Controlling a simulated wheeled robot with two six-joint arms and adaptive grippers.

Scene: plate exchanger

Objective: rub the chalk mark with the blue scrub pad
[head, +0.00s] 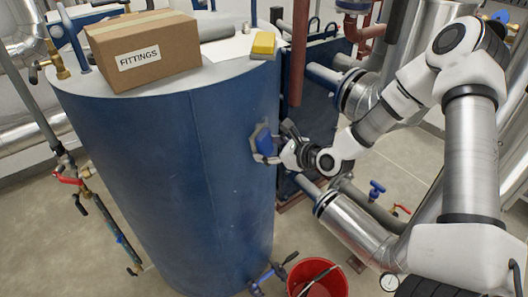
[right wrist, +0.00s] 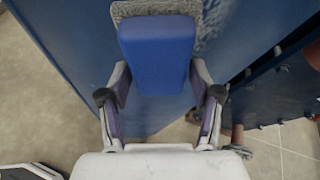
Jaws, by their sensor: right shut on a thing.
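The blue scrub pad (head: 264,142) is in my right gripper, at the right side of the big blue tank (head: 165,160). In the right wrist view the pad (right wrist: 158,55) shows a blue body with a grey, rough layer at its far end. My right gripper (right wrist: 160,88) is shut on the pad, one finger at each side. The pad's far face is at or very near the tank wall; I cannot tell whether it touches. A pale grey, mottled patch (right wrist: 213,22) beside the pad looks like part of the chalk mark; the pad hides the area behind it. My left gripper is out of view.
On the tank top are a cardboard box (head: 143,48) labelled FITTINGS and a yellow sponge (head: 263,43). A red bucket (head: 318,280) stands on the floor below. Silver pipes (head: 355,225) and a blue plate exchanger (head: 325,75) lie close to my right arm.

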